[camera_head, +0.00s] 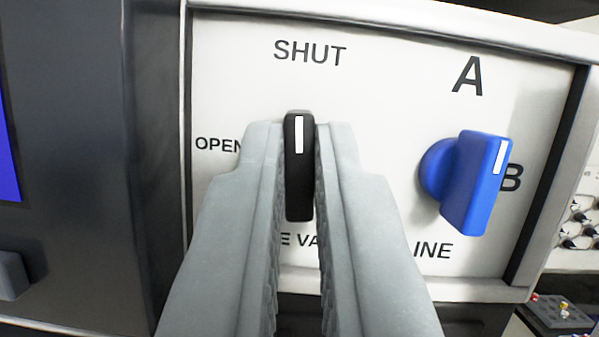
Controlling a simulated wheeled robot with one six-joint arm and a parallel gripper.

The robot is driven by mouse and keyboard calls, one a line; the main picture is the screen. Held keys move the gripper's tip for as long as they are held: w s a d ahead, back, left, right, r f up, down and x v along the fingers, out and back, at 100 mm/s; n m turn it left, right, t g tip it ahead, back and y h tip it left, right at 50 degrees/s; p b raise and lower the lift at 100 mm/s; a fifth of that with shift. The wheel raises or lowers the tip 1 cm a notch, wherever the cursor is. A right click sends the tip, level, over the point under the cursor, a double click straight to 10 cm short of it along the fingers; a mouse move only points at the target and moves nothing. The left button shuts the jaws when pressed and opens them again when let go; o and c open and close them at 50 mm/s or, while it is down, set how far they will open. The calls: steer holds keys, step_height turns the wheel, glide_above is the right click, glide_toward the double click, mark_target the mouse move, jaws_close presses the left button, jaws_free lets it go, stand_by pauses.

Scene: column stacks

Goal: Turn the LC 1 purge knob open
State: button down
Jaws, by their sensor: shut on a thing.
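The black purge knob (299,185) is on a white panel (390,90), left of the panel's middle. Its white mark points up at the word SHUT. The word OPEN is to the knob's left, its end hidden by a finger. My gripper (299,150) reaches in from below, one grey finger on each side of the knob, and is shut on it. The lettering under the knob is mostly hidden by the fingers. No LC 1 label shows.
A blue knob (474,182) stands out from the panel to the right, its white mark pointing up near the letters A and B. A dark unit (95,170) with a blue screen (8,155) borders the panel on the left. More equipment (575,225) is at the far right.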

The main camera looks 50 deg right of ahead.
steer(key=n+t+y, duration=0.1)
steer(key=n, duration=0.1)
steer(key=n+t+y, duration=0.1)
steer(key=n, duration=0.2)
steer(key=shift+s+n, duration=0.1)
steer(key=shift+n, duration=0.2)
steer(key=n+y, duration=0.1)
steer(key=n, duration=0.1)
steer(key=n+y, duration=0.1)
steer(key=n, duration=0.2)
steer(key=shift+d+r+t+y, duration=0.1)
steer(key=shift+t+y, duration=0.3)
steer(key=n+y, duration=0.1)
steer(key=n, duration=0.3)
steer(key=shift+y, duration=0.3)
steer(key=shift+r+n+g+y, duration=0.1)
steer(key=shift+n+g+y, duration=0.45)
steer(key=shift+n, duration=1.35)
steer(key=shift+n+y, duration=0.25)
steer(key=shift+n, duration=0.15)
steer(key=c, duration=1.5)
jaws_free()
steer(key=shift+c, duration=0.2)
steer(key=shift+s, duration=0.1)
